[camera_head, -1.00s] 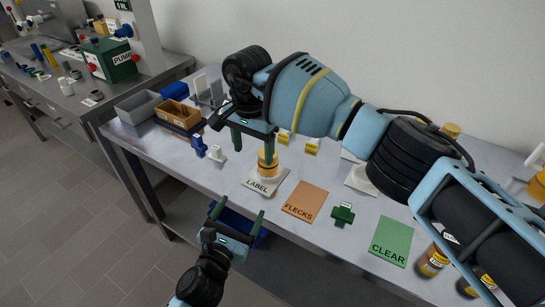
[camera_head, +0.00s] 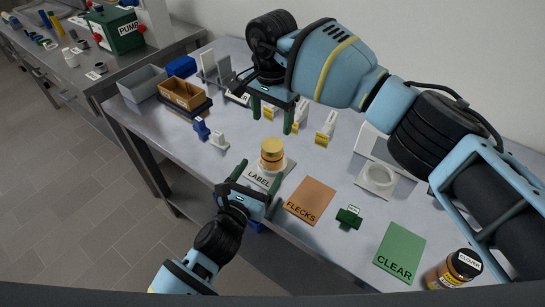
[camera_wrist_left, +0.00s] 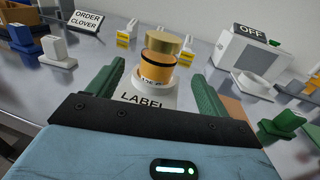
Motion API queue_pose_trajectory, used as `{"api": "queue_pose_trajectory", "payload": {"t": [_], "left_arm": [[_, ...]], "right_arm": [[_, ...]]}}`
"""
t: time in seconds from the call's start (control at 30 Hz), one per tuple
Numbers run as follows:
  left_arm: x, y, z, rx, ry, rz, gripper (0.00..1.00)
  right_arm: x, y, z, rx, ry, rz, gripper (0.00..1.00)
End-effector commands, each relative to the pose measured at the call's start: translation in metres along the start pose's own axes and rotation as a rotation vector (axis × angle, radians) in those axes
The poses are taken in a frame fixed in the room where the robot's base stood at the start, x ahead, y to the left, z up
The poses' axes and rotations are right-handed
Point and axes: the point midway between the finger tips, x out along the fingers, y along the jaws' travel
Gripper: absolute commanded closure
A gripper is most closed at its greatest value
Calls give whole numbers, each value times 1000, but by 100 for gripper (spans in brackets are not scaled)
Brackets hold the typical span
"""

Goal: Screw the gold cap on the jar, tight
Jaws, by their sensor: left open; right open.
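The amber jar (camera_wrist_left: 156,70) stands upright on a round white base by the LABEL card (camera_head: 259,179). The gold cap (camera_head: 272,144) sits on top of the jar; the left wrist view shows a dark band below the cap (camera_wrist_left: 166,45). How tight the cap is cannot be told. My left gripper (camera_head: 258,174) is open, low in front of the jar, its green fingers pointing at it from either side in the wrist view. My right gripper (camera_head: 271,118) is open and empty, behind and apart from the jar in the head view.
The FLECKS card (camera_head: 310,201), a green clip-like piece (camera_head: 349,217) and the CLEAR card (camera_head: 400,252) lie to the right. A dark-capped jar (camera_head: 455,270) stands at lower right. Small yellow-labelled pieces (camera_head: 326,129) stand behind. A blue piece (camera_head: 201,129) is at left.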

Motion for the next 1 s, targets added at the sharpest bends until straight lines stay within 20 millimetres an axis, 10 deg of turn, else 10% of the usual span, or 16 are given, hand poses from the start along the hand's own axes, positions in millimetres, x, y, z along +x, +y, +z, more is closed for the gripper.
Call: {"api": "queue_pose_trajectory", "payload": {"t": [0.6, 1.0], "left_arm": [[70, 0, 1, -1, -1, 1, 21], [77, 0, 1, 1, -1, 1, 21]], "right_arm": [[0, 0, 0, 0, 0, 0, 32], [0, 0, 0, 0, 0, 0, 32]]}}
